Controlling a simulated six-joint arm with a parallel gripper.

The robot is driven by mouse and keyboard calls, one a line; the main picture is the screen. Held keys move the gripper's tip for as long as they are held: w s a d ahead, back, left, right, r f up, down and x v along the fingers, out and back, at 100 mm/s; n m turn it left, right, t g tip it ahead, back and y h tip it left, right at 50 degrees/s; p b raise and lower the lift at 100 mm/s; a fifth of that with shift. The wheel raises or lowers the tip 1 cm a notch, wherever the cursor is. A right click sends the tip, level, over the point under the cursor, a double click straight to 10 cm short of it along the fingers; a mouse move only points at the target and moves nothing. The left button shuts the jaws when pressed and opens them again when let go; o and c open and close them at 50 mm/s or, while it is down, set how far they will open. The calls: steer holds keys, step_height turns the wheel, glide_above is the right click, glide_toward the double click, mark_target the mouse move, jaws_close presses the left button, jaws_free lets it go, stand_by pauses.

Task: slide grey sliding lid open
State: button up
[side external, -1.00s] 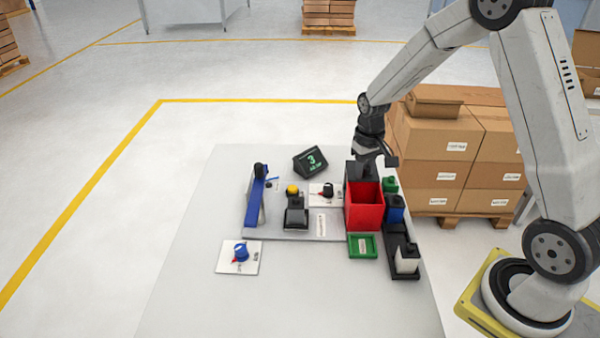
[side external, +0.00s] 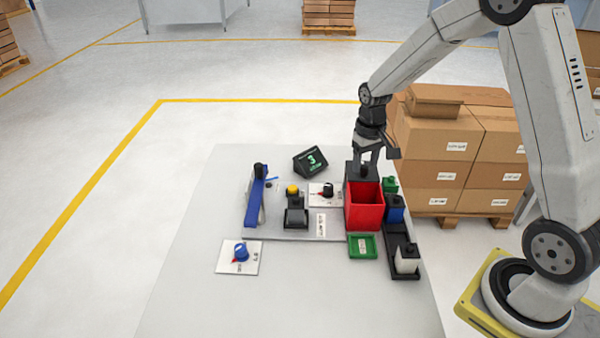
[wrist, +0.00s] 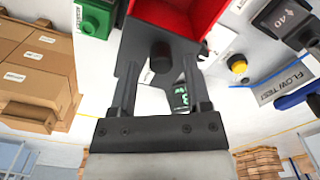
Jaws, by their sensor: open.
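The red box (side external: 364,218) stands on the table with its top open, and its empty-looking inside shows. The dark grey lid (side external: 351,174) sits at the box's far side, clear of most of the opening. A dark round knob (side external: 364,171) stands on it. My gripper (side external: 368,157) is open just above the knob and holds nothing. In the wrist view the lid (wrist: 142,40) lies beside the red interior (wrist: 185,12), and the knob (wrist: 161,56) shows between my two spread fingers (wrist: 160,78).
A black rack (side external: 400,238) with green, blue and white blocks stands right of the box. A green tray (side external: 362,246) lies in front. Knobs, a yellow button (side external: 292,190), a blue lever (side external: 254,204) and a small display (side external: 310,162) are to the left. Cartons (side external: 440,165) stand behind.

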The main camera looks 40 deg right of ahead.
mark_target(364, 167)
steer(key=shift+r, duration=2.65)
steer(key=shift+a, duration=0.1)
steer(key=shift+s+a, duration=0.2)
steer(key=shift+a, duration=0.1)
steer(key=s+a+f+n+t, duration=0.2)
steer(key=s+a+n, duration=0.1)
steer(key=s+a, duration=0.8)
steer(key=shift+s+a+f+t, duration=0.25)
steer(key=shift+s+f+t, duration=0.05)
steer(key=shift+s, duration=0.65)
